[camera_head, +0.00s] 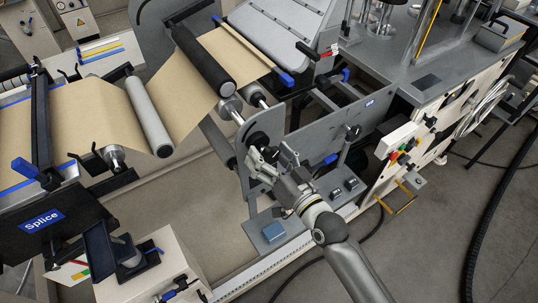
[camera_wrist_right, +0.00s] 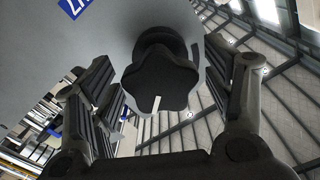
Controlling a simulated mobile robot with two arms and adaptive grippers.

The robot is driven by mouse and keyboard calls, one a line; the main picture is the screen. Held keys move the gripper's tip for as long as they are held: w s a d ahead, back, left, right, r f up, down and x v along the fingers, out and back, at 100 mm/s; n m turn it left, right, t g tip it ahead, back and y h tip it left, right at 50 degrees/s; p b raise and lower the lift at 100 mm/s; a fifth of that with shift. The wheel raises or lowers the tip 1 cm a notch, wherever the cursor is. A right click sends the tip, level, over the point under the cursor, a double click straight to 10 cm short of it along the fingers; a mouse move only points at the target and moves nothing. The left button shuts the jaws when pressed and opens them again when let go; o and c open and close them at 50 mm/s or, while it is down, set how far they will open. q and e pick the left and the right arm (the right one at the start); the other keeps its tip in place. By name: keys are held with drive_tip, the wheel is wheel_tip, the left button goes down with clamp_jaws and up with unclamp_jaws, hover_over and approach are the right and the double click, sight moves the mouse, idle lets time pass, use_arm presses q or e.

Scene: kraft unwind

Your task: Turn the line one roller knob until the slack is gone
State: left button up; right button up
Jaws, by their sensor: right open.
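The black lobed roller knob (camera_wrist_right: 158,80) with a white pointer mark sits on a grey plate in the right wrist view. In the head view the knob (camera_head: 258,140) is small and partly covered by my right gripper (camera_head: 263,158). In the wrist view my right gripper (camera_wrist_right: 163,85) is open, with a finger on each side of the knob and visible gaps. The brown kraft web (camera_head: 100,110) runs from the left over a grey roller (camera_head: 150,117) and a black roller (camera_head: 203,60). The web dips between these rollers. My left gripper is out of view.
A splice table (camera_head: 45,222) with a blue-handled clamp bar stands at the left. A control box with coloured buttons (camera_head: 402,150) is at the right. Cables lie on the open floor there.

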drive_tip(key=p+v, duration=0.1)
drive_tip(key=v, duration=0.4)
drive_tip(key=shift+s+d+r+p, duration=0.1)
drive_tip(key=shift+s+d+p, duration=0.1)
drive_tip(key=shift+p, duration=0.15)
drive_tip(key=shift+s+d, duration=0.4)
drive_tip(key=shift+s, duration=0.25)
